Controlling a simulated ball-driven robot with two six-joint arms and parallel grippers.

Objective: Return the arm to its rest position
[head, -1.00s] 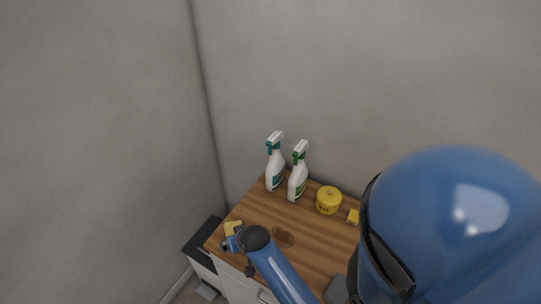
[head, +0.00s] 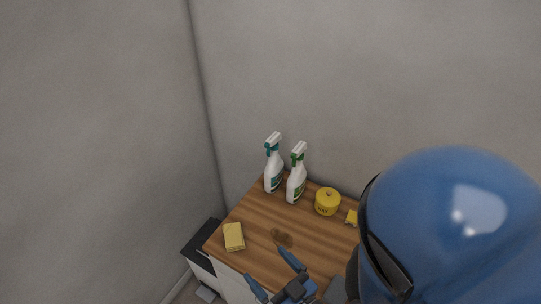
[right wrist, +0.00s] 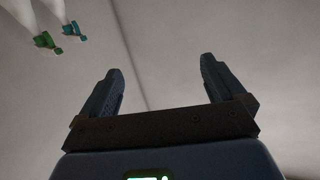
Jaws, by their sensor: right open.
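My right gripper (head: 273,273) is at the front edge of the wooden counter in the head view, with its two blue fingers apart. In the right wrist view the right gripper (right wrist: 162,85) is open, with nothing between its fingers and the grey wall behind. My blue right arm fills the right side of the head view and hides part of the counter. My left gripper is not in view.
The wooden counter (head: 247,218) carries a yellow sponge (head: 234,237) near its left edge. Two spray bottles, teal-topped (head: 273,168) and green-topped (head: 296,179), stand at the back. A yellow tin (head: 327,201) and a small yellow block (head: 351,217) are to their right. A brown stain (head: 281,237) lies mid-counter.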

